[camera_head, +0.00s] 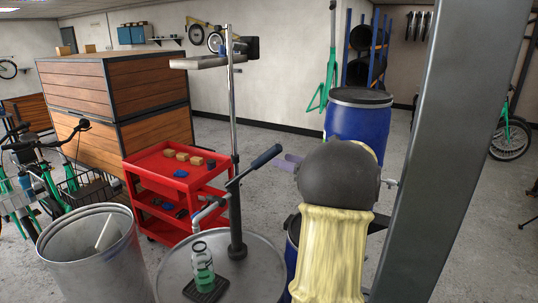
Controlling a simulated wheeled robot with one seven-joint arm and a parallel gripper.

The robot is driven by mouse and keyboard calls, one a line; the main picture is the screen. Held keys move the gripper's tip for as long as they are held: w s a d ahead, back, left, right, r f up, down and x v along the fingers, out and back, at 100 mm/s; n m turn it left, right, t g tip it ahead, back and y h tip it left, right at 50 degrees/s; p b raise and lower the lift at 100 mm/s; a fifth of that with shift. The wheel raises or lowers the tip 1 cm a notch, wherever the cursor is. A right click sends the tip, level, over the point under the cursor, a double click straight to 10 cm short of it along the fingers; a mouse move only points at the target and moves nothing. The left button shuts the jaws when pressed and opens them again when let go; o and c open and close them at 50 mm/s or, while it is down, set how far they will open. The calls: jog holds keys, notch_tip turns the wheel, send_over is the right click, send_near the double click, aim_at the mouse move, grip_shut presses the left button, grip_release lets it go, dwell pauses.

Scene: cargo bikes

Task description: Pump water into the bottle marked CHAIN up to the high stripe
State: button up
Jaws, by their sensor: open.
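A hand pump (236,215) rises from the drum behind the bottle. Its spout (208,212) points down near the bottle's top. Its lever, with a dark blue grip (266,156), slants up to the right.
A grey bin (92,255) stands left of the drum (172,268). A red cart (180,160) with small items is behind, before a wooden cabinet (130,90). A blue barrel (357,125) stands at the back. A grey post (440,150) crosses the right side.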

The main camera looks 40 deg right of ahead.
aim_at(268, 155)
jog(key=p+x, duration=0.2)
jog(key=x, duration=0.4)
jog(key=shift+r+p, duration=0.1)
jog(key=shift+p, duration=0.3)
jog(key=shift+w, duration=0.4)
grip_shut()
